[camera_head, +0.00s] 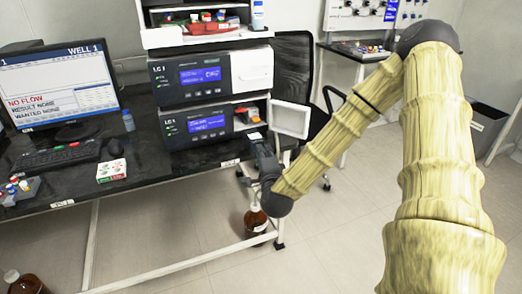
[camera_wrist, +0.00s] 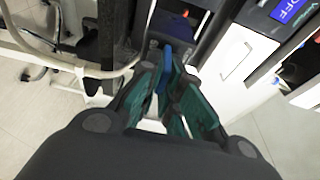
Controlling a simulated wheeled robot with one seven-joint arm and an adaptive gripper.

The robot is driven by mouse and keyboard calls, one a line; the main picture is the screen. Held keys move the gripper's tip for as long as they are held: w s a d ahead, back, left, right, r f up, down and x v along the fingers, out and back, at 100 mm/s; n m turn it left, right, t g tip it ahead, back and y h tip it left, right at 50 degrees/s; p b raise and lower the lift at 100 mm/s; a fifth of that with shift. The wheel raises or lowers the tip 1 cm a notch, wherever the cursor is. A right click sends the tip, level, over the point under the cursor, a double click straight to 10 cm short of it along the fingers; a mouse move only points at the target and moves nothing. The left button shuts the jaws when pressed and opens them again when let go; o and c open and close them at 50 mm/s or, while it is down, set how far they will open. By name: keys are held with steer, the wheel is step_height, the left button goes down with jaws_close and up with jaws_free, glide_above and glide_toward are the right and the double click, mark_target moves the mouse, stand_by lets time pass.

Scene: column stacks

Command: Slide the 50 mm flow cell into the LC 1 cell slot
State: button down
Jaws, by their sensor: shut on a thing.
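The lower instrument in the stack is marked LC 1 (camera_head: 196,125). Its right compartment (camera_head: 240,122) is open, with a white door panel (camera_head: 290,119) swung out to the right. I cannot make out the cell slot inside. My gripper (camera_head: 256,142) is at the desk's front edge, just below and in front of this compartment. In the wrist view its green-padded fingers (camera_wrist: 167,82) are shut on a narrow blue piece (camera_wrist: 168,65), apparently the flow cell. Its 50 mm marking cannot be read, and the fingers partly hide it.
A second instrument (camera_head: 186,93) sits above LC 1, under a tray of coloured items. A monitor (camera_head: 62,85) reading NO FLOW, a keyboard (camera_head: 55,156) and a small box (camera_head: 111,170) are left. A brown bottle (camera_head: 256,222) stands below my gripper. A black chair (camera_head: 294,70) is behind the door.

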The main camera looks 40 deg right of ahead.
mark_target(251, 149)
steer(key=shift+w+d+b, duration=0.3)
steer(key=shift+w+d, duration=0.35)
steer(key=shift+w, duration=2.05)
steer(key=shift+w+d+b, duration=0.35)
steer(key=shift+w+d, duration=0.35)
steer(key=shift+w, duration=1.95)
steer(key=shift+w+d+b, duration=0.3)
steer(key=shift+w+d, duration=0.35)
steer(key=shift+w, duration=2.05)
steer(key=shift+f, duration=0.15)
steer(key=c, duration=1.5)
jaws_free()
steer(key=v, duration=1.2)
